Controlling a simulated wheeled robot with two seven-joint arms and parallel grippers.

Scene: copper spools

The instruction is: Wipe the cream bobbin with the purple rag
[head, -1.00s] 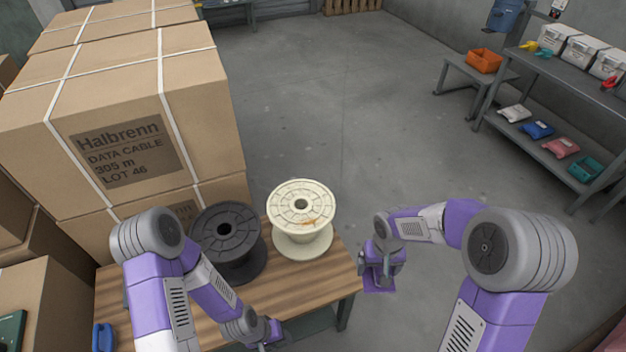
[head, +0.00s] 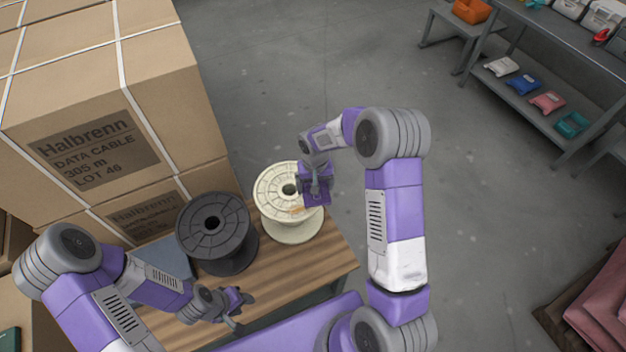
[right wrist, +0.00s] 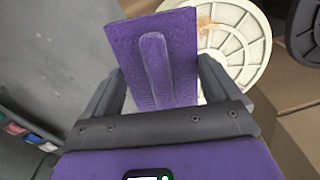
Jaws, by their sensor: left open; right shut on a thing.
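The cream bobbin (head: 281,190) stands upright on the wooden table, with a brownish stain on its top flange. It also shows in the right wrist view (right wrist: 248,60), with part of the stain at its edge. My right gripper (head: 314,186) is shut on the purple rag (head: 316,199), above the right side of the bobbin's top. In the right wrist view the rag (right wrist: 152,58) hangs flat between the fingers and covers part of the bobbin. I cannot tell whether it touches the flange. My left gripper (head: 240,308) is open and empty, low over the table's front.
A black spool (head: 213,226) stands close left of the cream bobbin on the wooden table (head: 322,262). Stacked cardboard boxes (head: 100,110) rise behind and left. A grey shelf (head: 540,70) with folded cloths is at the far right. Open floor lies between.

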